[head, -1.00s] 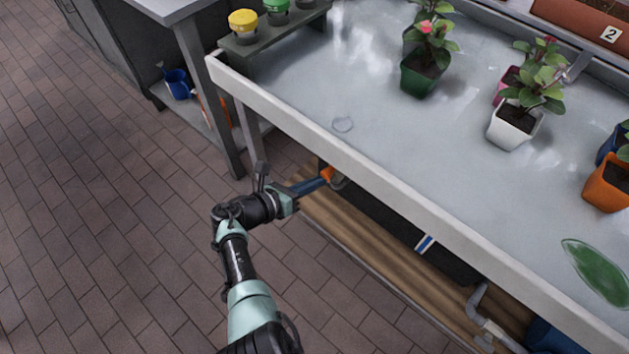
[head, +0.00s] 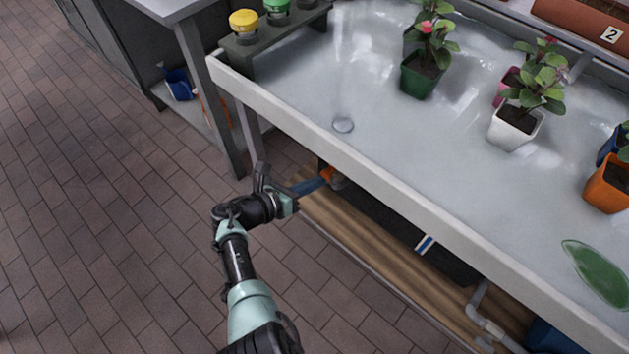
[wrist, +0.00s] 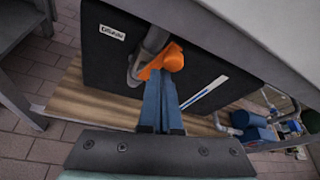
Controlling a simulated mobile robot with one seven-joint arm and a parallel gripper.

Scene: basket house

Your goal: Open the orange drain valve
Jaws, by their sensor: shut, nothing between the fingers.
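The orange drain valve (wrist: 172,58) is on a grey drain pipe (wrist: 153,42) below the tray, in front of a black box. Its handle slants down to the left in the wrist view. It shows small in the head view (head: 328,174), just under the tray's front edge. My gripper (wrist: 159,82) has its blue fingers shut together with nothing between them. The fingertips are right at the orange handle; I cannot tell whether they touch it. The head view also shows my gripper (head: 319,182) reaching under the tray.
The wide tray (head: 400,211) has a raised white rim and holds several potted plants, such as a green pot (head: 420,78). Below are a wooden shelf (head: 375,255), the black box (wrist: 110,65) and more pipes (head: 480,310). The tiled floor at left is clear.

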